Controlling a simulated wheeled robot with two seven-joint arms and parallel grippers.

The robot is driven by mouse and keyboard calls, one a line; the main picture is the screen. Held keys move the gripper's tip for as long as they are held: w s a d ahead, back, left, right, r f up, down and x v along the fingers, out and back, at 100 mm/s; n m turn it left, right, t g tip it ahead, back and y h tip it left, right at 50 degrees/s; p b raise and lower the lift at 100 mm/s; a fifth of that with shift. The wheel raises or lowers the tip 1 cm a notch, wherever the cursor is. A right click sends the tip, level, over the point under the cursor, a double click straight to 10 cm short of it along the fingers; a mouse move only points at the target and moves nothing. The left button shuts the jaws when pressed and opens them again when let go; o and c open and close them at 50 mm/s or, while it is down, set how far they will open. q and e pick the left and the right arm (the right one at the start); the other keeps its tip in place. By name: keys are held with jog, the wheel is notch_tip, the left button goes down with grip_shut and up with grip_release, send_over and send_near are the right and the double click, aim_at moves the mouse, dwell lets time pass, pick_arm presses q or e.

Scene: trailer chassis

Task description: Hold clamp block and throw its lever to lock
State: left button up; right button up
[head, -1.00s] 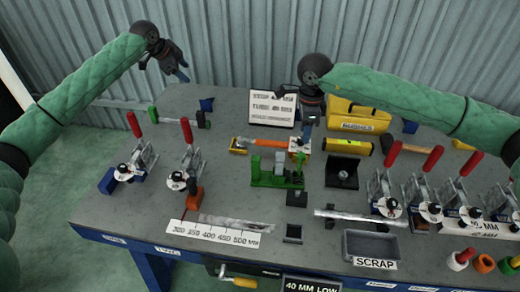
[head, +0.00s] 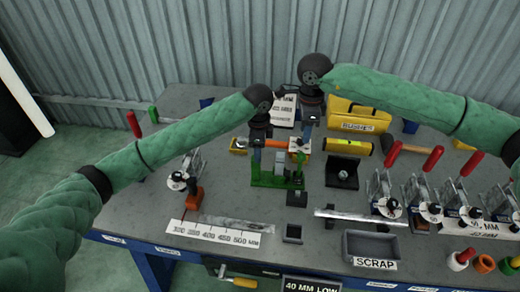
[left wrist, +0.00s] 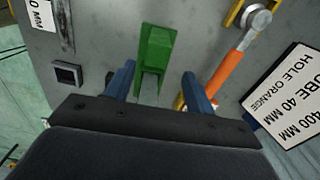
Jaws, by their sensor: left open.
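A green fixture with a grey block in it, which looks like the clamp block (head: 262,180), stands mid-table. A thin upright green part at its right, perhaps the lever (head: 299,172), rises beside it. My left gripper (head: 268,160) is open, pointing down over the fixture. In the left wrist view, the green block (left wrist: 155,48) shows beyond and between the blue fingers of the left gripper (left wrist: 160,88), with no visible contact. My right gripper (head: 305,138) is low behind the fixture, by an orange part; its fingertips are too small to read.
An orange-handled bar (left wrist: 232,72) lies close to the left gripper's right finger. A sign (head: 284,108) stands behind.

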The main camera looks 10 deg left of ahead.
aim_at(259, 178)
pick_arm(q)
jog(key=shift+s+d+f, duration=0.25)
jog(key=shift+s+f, duration=0.05)
jog(key=shift+f, duration=3.65)
